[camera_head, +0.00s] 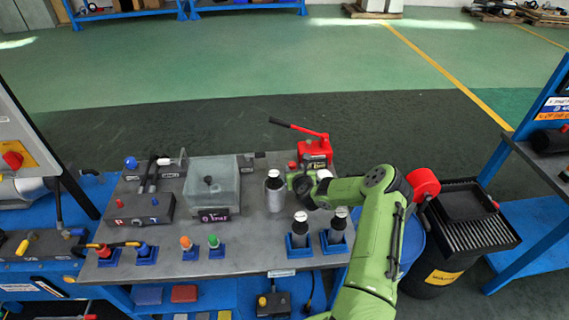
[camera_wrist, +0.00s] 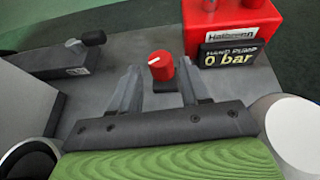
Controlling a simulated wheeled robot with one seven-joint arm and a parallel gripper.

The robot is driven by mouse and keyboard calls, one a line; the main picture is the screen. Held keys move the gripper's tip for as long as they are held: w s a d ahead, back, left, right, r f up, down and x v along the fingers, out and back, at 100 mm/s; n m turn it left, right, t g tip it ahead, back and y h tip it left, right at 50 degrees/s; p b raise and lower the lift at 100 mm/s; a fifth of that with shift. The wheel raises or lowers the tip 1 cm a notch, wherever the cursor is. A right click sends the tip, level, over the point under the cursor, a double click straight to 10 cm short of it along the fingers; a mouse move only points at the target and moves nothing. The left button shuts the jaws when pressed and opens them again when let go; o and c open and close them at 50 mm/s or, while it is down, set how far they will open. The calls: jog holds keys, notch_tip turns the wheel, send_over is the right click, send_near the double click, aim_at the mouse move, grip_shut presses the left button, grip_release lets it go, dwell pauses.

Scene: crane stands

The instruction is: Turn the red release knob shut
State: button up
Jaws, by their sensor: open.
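The red release knob (camera_wrist: 161,65) stands upright on the grey bench top, left of the red hand pump (camera_wrist: 232,25). A white line marks its top. My gripper (camera_wrist: 159,80) is open, with its two fingers on either side of the knob's near side and gaps visible on both sides. Nothing is held. In the head view my gripper (camera_head: 301,186) is low over the bench, just in front of the red hand pump (camera_head: 315,150), and the knob is hard to make out there. The pump's label reads 0 bar.
Grey-and-black cylinders (camera_head: 275,192) stand close to my gripper on the left and in front. A clear box (camera_head: 212,182) and a dark valve block (camera_head: 139,209) are further left on the bench (camera_head: 245,255). The pump's long handle (camera_head: 297,129) reaches left above the bench's back edge.

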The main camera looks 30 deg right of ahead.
aim_at(292, 165)
jog(key=b+x, duration=0.1)
jog(key=x, duration=0.5)
jog(key=shift+w+d, duration=0.15)
jog(key=shift+w, duration=0.2)
